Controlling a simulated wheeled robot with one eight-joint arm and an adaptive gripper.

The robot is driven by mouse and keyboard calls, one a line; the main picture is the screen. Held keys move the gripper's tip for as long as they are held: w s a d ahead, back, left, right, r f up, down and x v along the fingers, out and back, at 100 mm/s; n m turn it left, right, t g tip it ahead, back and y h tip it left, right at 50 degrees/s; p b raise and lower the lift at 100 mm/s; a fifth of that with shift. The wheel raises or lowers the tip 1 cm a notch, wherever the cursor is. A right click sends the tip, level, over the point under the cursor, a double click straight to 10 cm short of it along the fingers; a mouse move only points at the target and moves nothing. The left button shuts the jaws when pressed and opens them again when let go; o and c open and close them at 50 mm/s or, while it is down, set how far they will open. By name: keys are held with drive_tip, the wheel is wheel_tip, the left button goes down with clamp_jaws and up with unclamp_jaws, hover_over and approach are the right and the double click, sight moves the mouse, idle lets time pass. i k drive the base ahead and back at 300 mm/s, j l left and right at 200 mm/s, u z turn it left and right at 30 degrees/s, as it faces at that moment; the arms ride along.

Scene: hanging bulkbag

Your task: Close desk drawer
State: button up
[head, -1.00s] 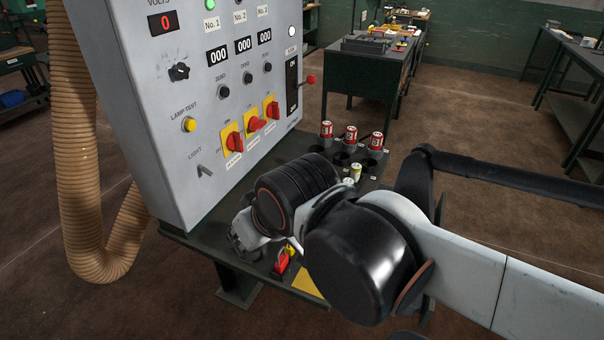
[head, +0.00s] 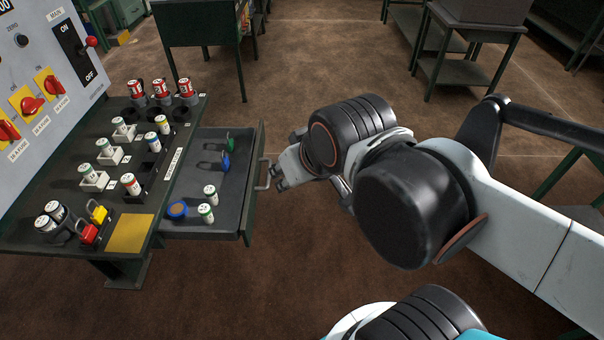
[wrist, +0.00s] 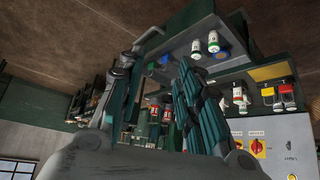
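The desk drawer (head: 232,222) is pulled out to the right of the dark desk (head: 60,190) in the head view. Its front carries a grey bar handle (head: 262,174). In the drawer lie two padlocks, green (head: 231,145) and blue (head: 226,162), a blue roll (head: 177,209) and two white-and-green cylinders (head: 208,202). My gripper (head: 277,174) is just right of the handle, with its fingers apart and nothing held. In the wrist view, the fingers (wrist: 158,85) also look spread, with the handle (wrist: 148,36) beyond them. Contact with the handle cannot be told.
A control panel (head: 40,70) stands at left. Tables (head: 465,50) stand farther back. Brown floor is free right of the drawer.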

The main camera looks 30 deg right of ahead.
sight(237, 187)
drive_tip(key=k+l+z, duration=0.15)
drive_tip(key=l+z, duration=0.15)
drive_tip(key=z, duration=0.15)
drive_tip(key=k+l+z, duration=0.1)
drive_tip(key=l+z, duration=0.3)
drive_tip(key=j, duration=0.1)
